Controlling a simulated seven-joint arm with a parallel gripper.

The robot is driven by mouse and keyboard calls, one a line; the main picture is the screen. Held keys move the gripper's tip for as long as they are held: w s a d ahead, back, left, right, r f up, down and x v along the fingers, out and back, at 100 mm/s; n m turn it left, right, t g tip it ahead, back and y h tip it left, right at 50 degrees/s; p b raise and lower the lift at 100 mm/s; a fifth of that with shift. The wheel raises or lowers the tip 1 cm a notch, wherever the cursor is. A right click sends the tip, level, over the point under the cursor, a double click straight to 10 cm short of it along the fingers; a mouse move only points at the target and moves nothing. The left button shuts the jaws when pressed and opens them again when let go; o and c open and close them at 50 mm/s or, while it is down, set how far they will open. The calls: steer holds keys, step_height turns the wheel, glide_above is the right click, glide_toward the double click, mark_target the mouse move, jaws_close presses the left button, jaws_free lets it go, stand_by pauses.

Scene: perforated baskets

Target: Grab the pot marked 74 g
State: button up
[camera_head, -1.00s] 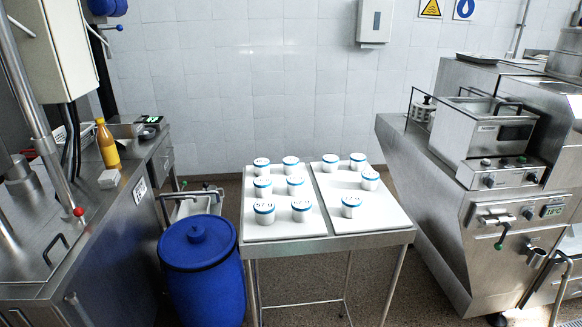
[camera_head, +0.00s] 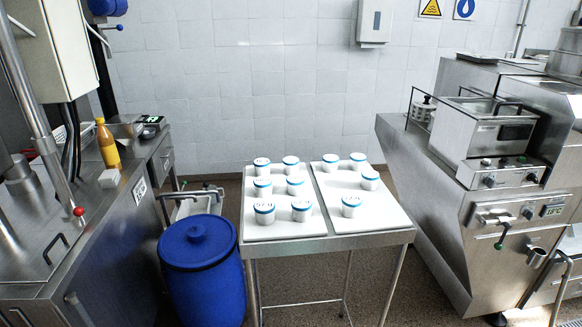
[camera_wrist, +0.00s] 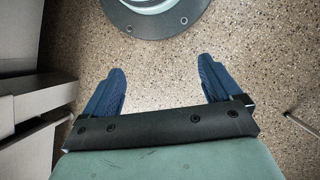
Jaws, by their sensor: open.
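Several white pots with blue rims stand upright on two white boards on a steel table (camera_head: 330,242). On the left board (camera_head: 285,229) there are a front-left pot (camera_head: 264,216), a front-right pot (camera_head: 301,213), two in the middle and two at the back. The right board (camera_head: 385,212) carries two pots at the back, one at the right (camera_head: 370,182) and one in front (camera_head: 351,208). The markings are too small to read, so I cannot tell which is 74 g. My gripper (camera_wrist: 162,82) shows only in the wrist view, open and empty above the speckled floor, with no pot between its blue fingers.
A blue barrel (camera_head: 201,265) stands left of the table. A steel counter with an orange bottle (camera_head: 107,145) is at the left. A large steel machine (camera_head: 470,200) stands at the right. The right board has bare room towards its front right.

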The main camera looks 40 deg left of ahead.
steer(key=w+r+m+t+h, duration=0.15)
steer(key=w+r+m, duration=0.4)
steer(key=w, duration=1.05)
steer(key=w+r+m+t+y, duration=0.1)
steer(key=w+r+m+t, duration=0.2)
steer(key=w+r, duration=0.85)
steer(key=w+a+r+m+t, duration=0.2)
steer(key=w+a+r+m, duration=0.2)
steer(key=w+a+r, duration=1.55)
steer(key=w+a+r+m, duration=0.1)
steer(key=w+a+r, duration=0.2)
steer(key=a+r, duration=0.6)
steer(key=w+a+r+m, duration=0.2)
steer(key=a+r, duration=0.5)
steer(key=r, duration=0.5)
step_height(320, 180, up, 16)
glide_above(291, 160)
steer(key=shift+m+g+y, duration=0.45)
step_height(291, 160, down, 14)
steer(key=shift+r, duration=0.2)
